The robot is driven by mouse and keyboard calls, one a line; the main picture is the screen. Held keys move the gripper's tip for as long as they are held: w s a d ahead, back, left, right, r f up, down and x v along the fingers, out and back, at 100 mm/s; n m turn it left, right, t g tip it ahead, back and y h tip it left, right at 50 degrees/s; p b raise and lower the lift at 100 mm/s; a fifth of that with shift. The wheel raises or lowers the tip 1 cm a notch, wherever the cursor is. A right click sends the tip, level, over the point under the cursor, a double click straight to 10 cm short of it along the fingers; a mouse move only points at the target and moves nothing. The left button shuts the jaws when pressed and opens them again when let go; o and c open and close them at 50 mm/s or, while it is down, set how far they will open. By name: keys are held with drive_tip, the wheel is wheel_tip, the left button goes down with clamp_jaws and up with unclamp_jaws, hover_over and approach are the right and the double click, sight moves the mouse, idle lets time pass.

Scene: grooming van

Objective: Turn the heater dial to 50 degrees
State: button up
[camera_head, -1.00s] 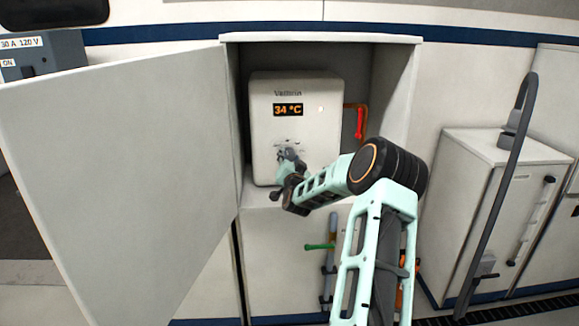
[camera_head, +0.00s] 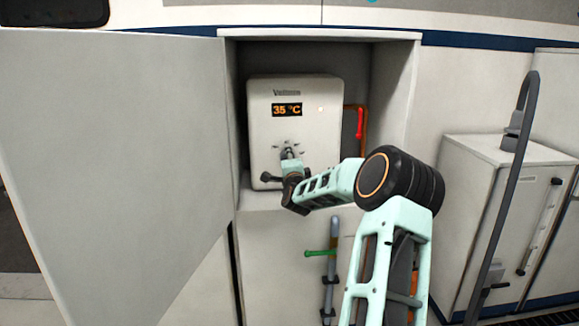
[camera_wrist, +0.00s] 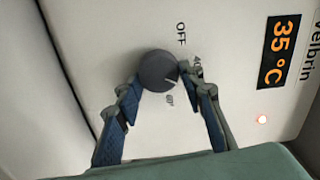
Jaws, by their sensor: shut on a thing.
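The white heater (camera_head: 317,125) hangs inside the open cabinet. Its orange display (camera_head: 287,110) reads 35 °C, and so does the display in the wrist view (camera_wrist: 279,51). The round dark grey dial (camera_wrist: 158,71) has a light pointer line, with OFF and 40 printed around it and another mark partly unreadable. My gripper (camera_wrist: 157,88) is shut on the dial, one blue-padded finger on each side of it. In the head view my gripper (camera_head: 289,158) is at the lower front of the heater and hides most of the dial.
The cabinet door (camera_head: 120,150) stands wide open at the left. A red valve handle (camera_head: 360,122) on a copper pipe is right of the heater. Below is a green-handled valve (camera_head: 318,253). A white cabinet (camera_head: 490,215) and a dark hose (camera_head: 508,190) stand at the right.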

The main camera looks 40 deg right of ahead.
drive_tip(key=shift+m+b, duration=0.35)
drive_tip(key=shift+m, duration=0.25)
drive_tip(key=o, duration=1.1)
drive_tip(key=shift+s, duration=0.1)
drive_tip(key=v, duration=1.2)
drive_tip(key=shift+a, duration=0.1)
